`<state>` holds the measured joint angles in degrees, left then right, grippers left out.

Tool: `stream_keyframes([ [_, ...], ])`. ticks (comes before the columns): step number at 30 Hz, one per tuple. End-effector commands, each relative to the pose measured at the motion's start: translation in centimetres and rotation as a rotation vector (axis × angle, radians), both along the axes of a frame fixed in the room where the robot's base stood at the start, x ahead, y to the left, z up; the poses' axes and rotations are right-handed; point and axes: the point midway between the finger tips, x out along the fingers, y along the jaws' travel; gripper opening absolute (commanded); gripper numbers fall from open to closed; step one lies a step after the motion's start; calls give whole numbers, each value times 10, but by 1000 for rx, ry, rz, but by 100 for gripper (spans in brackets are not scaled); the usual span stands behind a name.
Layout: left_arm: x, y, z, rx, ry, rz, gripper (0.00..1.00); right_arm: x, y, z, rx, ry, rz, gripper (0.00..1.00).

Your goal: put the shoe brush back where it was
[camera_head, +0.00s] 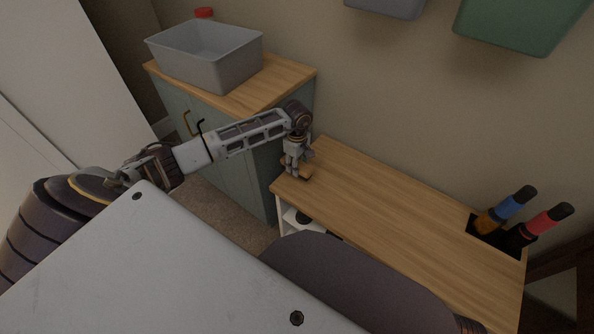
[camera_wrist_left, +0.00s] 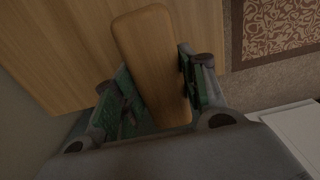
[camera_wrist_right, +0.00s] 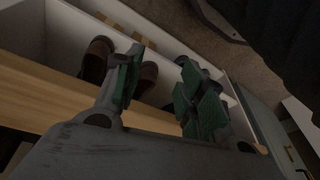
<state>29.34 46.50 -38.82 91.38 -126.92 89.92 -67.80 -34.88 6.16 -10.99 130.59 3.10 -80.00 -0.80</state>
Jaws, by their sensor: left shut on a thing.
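The shoe brush, a light wooden block with rounded ends (camera_wrist_left: 152,60), is between the fingers of my left gripper (camera_head: 297,166), which is shut on it. In the head view only a small part of the brush shows under the fingers, at the left end of the wooden bench top (camera_head: 380,205). It is on or just above that top; I cannot tell which. Its bristles are hidden. My right gripper (camera_wrist_right: 160,90) is open and empty in the right wrist view, over the bench's front edge.
Brown shoes (camera_wrist_right: 97,58) stand in the white shelf space under the top. Blue-banded and red-banded handled things (camera_head: 511,203) stand in a dark holder at the right end. A grey bin (camera_head: 205,58) sits on the green cabinet (camera_head: 225,165) at left. The middle of the top is clear.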

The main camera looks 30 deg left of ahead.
Motion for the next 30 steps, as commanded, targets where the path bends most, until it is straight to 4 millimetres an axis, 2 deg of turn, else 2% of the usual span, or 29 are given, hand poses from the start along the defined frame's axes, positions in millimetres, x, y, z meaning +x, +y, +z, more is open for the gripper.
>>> stream_keyframes([
  [5,-1,0,-18,-1,3,0,20,0,0,-2,1,-2,1,40],
  [10,0,0,-33,-1,1,0,20,4,1,10,8,-25,2,40],
  [16,0,0,-36,0,0,0,20,6,2,19,12,-39,3,40],
  [26,0,0,-39,0,0,0,20,3,2,12,11,-27,3,40],
  [27,0,0,-39,0,1,0,46,3,2,14,11,-27,3,40],
  [30,0,0,-39,0,1,0,59,3,2,16,12,-32,4,40],
])
